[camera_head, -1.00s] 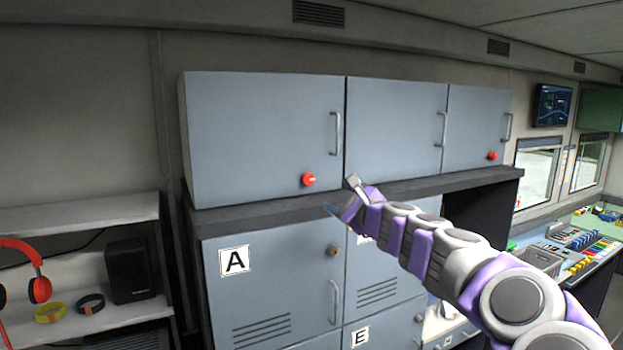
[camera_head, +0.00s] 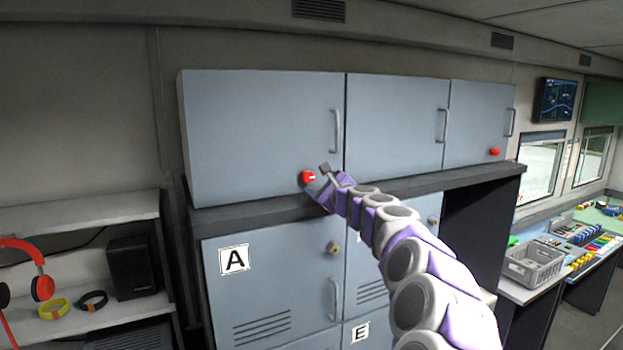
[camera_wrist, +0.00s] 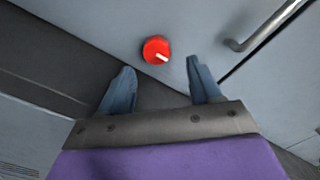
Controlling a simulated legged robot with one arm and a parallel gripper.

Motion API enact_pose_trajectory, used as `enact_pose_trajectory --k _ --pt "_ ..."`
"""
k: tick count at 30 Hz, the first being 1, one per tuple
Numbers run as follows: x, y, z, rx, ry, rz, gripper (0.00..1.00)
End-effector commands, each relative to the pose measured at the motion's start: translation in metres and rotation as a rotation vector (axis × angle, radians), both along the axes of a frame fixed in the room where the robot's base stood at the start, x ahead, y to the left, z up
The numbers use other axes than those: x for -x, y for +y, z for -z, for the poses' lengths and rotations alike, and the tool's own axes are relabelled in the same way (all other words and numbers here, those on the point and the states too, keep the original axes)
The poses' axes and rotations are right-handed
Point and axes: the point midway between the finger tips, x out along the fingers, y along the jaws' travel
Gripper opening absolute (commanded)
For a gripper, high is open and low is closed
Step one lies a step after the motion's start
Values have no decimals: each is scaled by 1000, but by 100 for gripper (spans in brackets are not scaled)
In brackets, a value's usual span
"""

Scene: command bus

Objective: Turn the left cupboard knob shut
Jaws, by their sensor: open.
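The left cupboard knob (camera_head: 308,177) is a round red knob with a white mark, low on the grey-blue left cupboard door (camera_head: 255,130). It also shows in the wrist view (camera_wrist: 156,50), a little beyond the fingertips and between their lines. My gripper (camera_head: 322,180) is just right of the knob in the head view. In the wrist view its two blue-grey fingers (camera_wrist: 160,75) are apart, with nothing between them. The knob's white mark points to the right in the head view. I see no contact between the fingers and the knob.
A door handle (camera_head: 336,130) stands right of the knob, near the door's edge. A dark ledge (camera_head: 260,212) runs under the cupboards, above lockers (camera_head: 270,270). Another red knob (camera_head: 494,152) is on the right cupboard. A shelf with headphones (camera_head: 40,287) stands at the left.

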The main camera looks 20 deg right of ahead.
Motion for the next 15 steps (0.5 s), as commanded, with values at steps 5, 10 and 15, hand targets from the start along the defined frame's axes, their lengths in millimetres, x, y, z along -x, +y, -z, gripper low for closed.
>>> enact_pose_trajectory --k 5,10,15 --pt "-20 6 0 4 2 -4 63" --pt "-33 9 -3 7 0 -1 63" --pt "-42 7 -1 4 1 -1 63"
